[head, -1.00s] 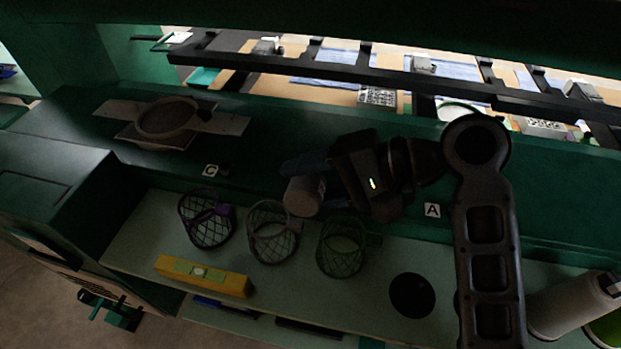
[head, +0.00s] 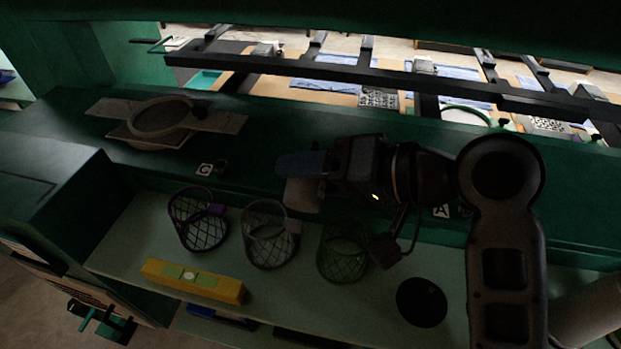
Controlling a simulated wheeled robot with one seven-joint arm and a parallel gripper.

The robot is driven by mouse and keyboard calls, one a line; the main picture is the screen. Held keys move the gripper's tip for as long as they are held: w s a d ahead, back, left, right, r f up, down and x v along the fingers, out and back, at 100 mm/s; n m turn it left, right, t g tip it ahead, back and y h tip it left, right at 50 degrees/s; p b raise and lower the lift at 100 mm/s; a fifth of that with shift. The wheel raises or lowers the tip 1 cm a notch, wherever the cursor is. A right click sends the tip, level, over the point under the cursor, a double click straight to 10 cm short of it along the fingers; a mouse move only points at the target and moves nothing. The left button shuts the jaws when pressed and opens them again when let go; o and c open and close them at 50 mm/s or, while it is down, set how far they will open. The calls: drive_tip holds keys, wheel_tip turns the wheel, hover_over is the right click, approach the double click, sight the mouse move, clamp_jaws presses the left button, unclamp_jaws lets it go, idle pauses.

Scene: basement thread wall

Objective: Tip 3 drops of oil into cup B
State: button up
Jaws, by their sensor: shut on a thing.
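Three mesh cups stand on the pale green shelf: a purple one (head: 198,220), a grey one (head: 269,234) and a green one (head: 342,251). Label C (head: 204,169) is on the ledge above the purple cup. Label A (head: 441,211) is to the right of the green cup, partly covered by my arm. No label B is visible. My gripper (head: 305,178) is above and behind the grey and green cups, shut on a dull grey-pink object (head: 303,194), likely the oil container. Its blue finger (head: 300,163) covers part of this object. No drops are visible.
A yellow level (head: 192,281) lies on the shelf in front of the cups. A black disc or hole (head: 421,302) is to the right. A round frame on a board (head: 160,117) rests on the upper left ledge. Large pale spools (head: 588,312) stand at right.

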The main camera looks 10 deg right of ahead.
wheel_tip(320, 180, up, 2)
drive_tip(key=n+t+b, duration=0.3)
drive_tip(key=shift+b, duration=0.35)
drive_tip(key=shift+r+n+t+b, duration=0.45)
drive_tip(key=shift+r+n, duration=0.25)
drive_tip(key=shift+n, duration=0.1)
